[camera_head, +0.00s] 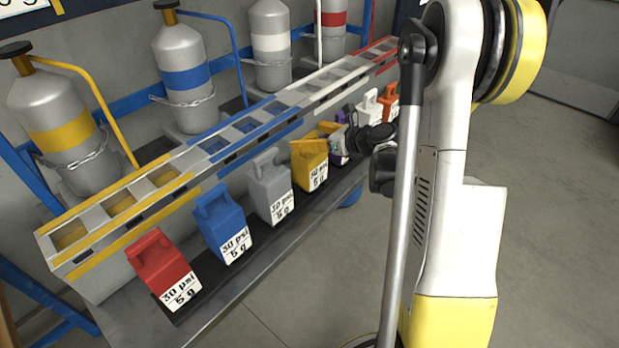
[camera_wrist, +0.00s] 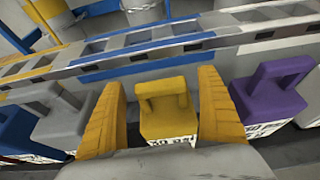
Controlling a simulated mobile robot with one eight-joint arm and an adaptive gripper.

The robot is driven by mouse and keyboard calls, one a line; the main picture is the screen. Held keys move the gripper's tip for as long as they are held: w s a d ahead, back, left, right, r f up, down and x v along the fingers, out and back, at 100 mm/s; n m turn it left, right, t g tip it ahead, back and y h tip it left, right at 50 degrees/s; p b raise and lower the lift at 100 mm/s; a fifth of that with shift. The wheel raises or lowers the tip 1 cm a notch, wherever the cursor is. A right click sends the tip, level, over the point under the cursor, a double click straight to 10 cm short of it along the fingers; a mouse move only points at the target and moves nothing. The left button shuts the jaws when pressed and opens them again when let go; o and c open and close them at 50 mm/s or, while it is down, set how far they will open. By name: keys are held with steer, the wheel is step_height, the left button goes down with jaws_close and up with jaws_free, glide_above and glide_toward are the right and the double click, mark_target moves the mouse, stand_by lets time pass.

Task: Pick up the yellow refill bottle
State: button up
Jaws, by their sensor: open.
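The yellow refill bottle (camera_head: 311,166) stands upright in the row of bottles on the dark shelf, between a grey bottle and a purple one. It has a top handle and a white label reading 30 psi. In the wrist view the yellow bottle (camera_wrist: 166,110) sits between the two yellow fingers of my gripper (camera_wrist: 168,95). The fingers are open, one on each side of it, with a visible gap on both sides. In the head view my gripper (camera_head: 318,142) is at the yellow bottle, and its fingers partly cover the bottle's top.
A grey bottle (camera_wrist: 60,110) is close on the left and a purple bottle (camera_wrist: 271,100) close on the right. Blue (camera_head: 220,225) and red (camera_head: 163,272) bottles stand further left. A slotted rack (camera_head: 150,200) runs behind the row, with gas cylinders (camera_head: 185,70) beyond it.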

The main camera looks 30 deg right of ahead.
steer(key=c, duration=1.5)
steer(key=shift+r, duration=0.15)
